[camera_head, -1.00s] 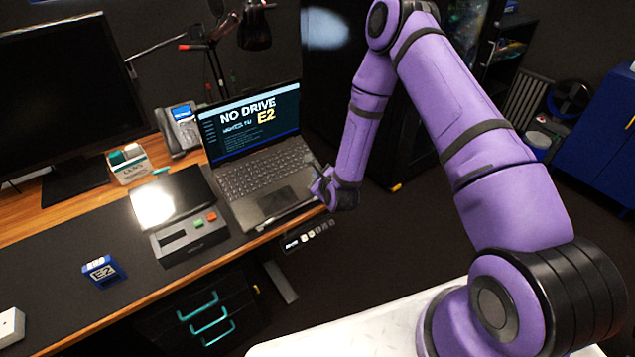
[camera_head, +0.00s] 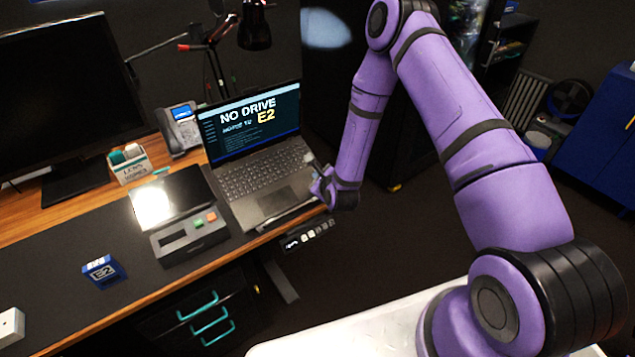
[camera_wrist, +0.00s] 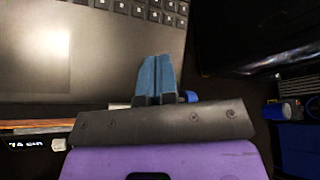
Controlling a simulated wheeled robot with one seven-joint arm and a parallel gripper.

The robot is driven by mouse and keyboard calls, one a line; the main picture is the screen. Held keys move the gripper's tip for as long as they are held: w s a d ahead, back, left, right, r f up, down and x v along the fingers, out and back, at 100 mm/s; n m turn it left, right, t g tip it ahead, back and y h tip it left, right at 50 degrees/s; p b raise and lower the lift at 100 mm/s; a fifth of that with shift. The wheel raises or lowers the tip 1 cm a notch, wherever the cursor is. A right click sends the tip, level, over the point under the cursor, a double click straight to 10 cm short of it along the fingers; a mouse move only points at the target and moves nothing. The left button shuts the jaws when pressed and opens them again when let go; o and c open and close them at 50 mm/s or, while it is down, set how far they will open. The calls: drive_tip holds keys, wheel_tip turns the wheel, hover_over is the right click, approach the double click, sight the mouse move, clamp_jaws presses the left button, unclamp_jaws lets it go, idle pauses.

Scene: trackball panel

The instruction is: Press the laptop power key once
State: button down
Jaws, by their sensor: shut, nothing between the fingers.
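An open laptop (camera_head: 262,176) stands on the desk, its screen (camera_head: 250,122) reading "NO DRIVE E2". Its keyboard and palm rest (camera_wrist: 90,50) also show in the wrist view. Which key is the power key I cannot tell; the keyboard's upper part lies outside the wrist view. My gripper (camera_head: 312,164) is at the laptop's right edge in the head view. In the wrist view its blue fingertips (camera_wrist: 156,60) are together and empty, over or near the laptop's front right corner, below the lowest key row. Contact with the laptop cannot be made out.
A black device with red and green buttons (camera_head: 188,238) sits left of the laptop, by a glossy tablet (camera_head: 172,196). A desk phone (camera_head: 181,128) stands behind. A blue E2 block (camera_head: 103,270) lies at the left. Dark floor lies right of the desk.

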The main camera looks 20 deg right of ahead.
drive_tip(key=shift+f, duration=0.1)
drive_tip(key=shift+w+f, duration=0.15)
drive_tip(key=shift+f, duration=0.15)
drive_tip(key=shift+w+f, duration=0.1)
drive_tip(key=shift+f, duration=0.2)
idle(0.8)
drive_tip(key=shift+r, duration=0.15)
drive_tip(key=shift+s+r, duration=0.3)
drive_tip(key=shift+r, duration=0.25)
drive_tip(key=shift+s+d+r, duration=0.1)
drive_tip(key=shift+s+r, duration=0.2)
drive_tip(key=shift+r, duration=0.5)
drive_tip(key=shift+s+d+r, duration=0.1)
drive_tip(key=shift+s+r, duration=0.15)
drive_tip(key=shift+r, duration=0.5)
drive_tip(key=shift+s+d+r, duration=0.1)
drive_tip(key=shift+s+r, duration=0.2)
drive_tip(key=shift+r, duration=0.5)
